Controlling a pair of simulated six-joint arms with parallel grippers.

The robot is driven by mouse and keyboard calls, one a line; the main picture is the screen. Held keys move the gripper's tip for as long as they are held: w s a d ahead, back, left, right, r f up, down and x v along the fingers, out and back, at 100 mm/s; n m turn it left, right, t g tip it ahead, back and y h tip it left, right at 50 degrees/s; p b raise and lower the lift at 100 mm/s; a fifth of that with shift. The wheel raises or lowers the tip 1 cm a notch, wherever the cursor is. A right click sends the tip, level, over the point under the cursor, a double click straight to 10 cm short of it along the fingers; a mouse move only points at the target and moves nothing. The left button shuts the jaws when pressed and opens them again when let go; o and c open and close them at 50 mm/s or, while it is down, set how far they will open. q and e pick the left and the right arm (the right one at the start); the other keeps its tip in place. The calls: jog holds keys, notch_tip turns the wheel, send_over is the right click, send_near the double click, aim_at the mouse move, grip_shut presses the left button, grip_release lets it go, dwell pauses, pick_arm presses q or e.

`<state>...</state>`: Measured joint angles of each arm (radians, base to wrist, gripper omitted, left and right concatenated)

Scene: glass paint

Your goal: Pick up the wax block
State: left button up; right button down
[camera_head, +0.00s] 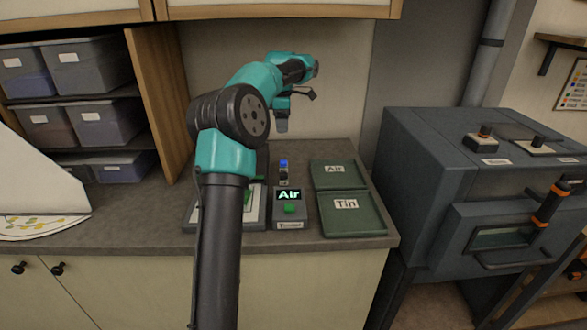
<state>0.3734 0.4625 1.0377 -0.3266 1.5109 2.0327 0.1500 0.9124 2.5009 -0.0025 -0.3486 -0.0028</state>
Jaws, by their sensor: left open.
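I cannot make out a wax block for certain in the head view. My left gripper (282,124) hangs from the teal arm, pointing down above the back of the counter. It is open and I see nothing held in it. Below it stands a small upright item with a blue top (284,165), behind a grey device (290,209) with a lit "Air" display and a green button. My right gripper is not in view.
Two green trays, labelled "Air" (324,181) and "Tin" (369,221), lie right of the device. A flat framed board (192,215) is partly hidden behind my arm. A dark kiln-like machine (420,145) stands at right. Grey bins (92,67) fill shelves at left.

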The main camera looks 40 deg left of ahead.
aim_at(284, 161)
pick_arm(q)
jog(key=shift+f, duration=0.1)
notch_tip(284, 161, down, 11)
jog(key=shift+f, duration=0.55)
jog(key=shift+f, duration=0.1)
jog(key=shift+w+f, duration=0.2)
jog(key=shift+f, duration=2.3)
jog(key=shift+c, duration=0.3)
jog(key=c, duration=0.9)
jog(key=shift+c, duration=0.2)
